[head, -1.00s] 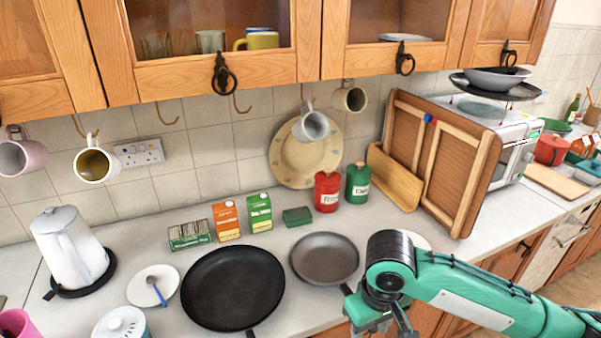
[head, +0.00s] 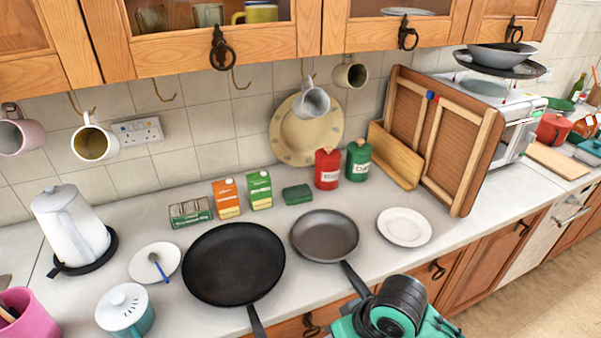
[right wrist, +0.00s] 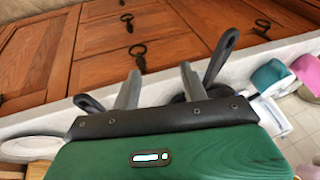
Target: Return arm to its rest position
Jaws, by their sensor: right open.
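My right arm (head: 395,305), teal with a black joint, is at the bottom edge of the head view, in front of the counter. Its gripper is out of sight there. In the right wrist view my right gripper (right wrist: 160,68) has its two grey fingers apart with nothing between them. It faces the wooden drawer fronts (right wrist: 112,35) and the counter's front edge. My left gripper is not in view.
A large black pan (head: 233,263) and a smaller grey pan (head: 325,236) lie on the counter, handles toward the front edge. A white plate (head: 404,227) lies right of them. The right counter front is clear.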

